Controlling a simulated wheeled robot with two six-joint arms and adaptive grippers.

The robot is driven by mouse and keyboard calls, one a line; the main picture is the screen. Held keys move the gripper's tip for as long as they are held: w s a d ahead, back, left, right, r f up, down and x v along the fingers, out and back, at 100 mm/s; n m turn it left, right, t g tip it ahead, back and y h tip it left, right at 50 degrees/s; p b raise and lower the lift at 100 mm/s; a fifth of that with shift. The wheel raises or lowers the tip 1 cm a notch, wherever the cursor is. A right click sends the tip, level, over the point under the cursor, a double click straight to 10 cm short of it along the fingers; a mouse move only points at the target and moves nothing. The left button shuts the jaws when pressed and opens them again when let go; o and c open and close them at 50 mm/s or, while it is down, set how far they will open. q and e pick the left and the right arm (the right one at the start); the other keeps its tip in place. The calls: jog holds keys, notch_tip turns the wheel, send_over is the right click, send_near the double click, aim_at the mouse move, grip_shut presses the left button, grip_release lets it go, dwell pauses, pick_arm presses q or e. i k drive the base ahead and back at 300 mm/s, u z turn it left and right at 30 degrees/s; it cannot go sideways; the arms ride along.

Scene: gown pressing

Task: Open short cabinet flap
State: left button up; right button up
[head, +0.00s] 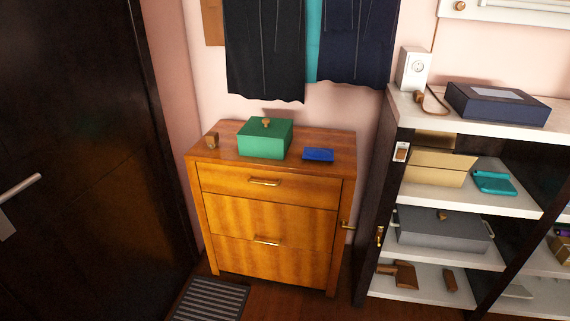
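A short wooden cabinet (328,200) stands against the pink wall in the middle of the head view. Its front has a top drawer (220,180) with a brass handle (265,182). Below it are a plain middle panel (265,213) and a lower panel (265,264) with a second brass handle (267,242) near its upper edge. All front panels look closed. Which panel is the flap I cannot tell for sure. A small brass fitting (347,226) sticks out at the cabinet's right side. Neither of my grippers is in view.
A dark door (80,120) is left, an open shelf unit (455,200) right. A grey mat (210,300) lies in front.

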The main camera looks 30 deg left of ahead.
aim_at(300, 190)
jog(key=i, duration=1.4)
jog(key=u, duration=0.05)
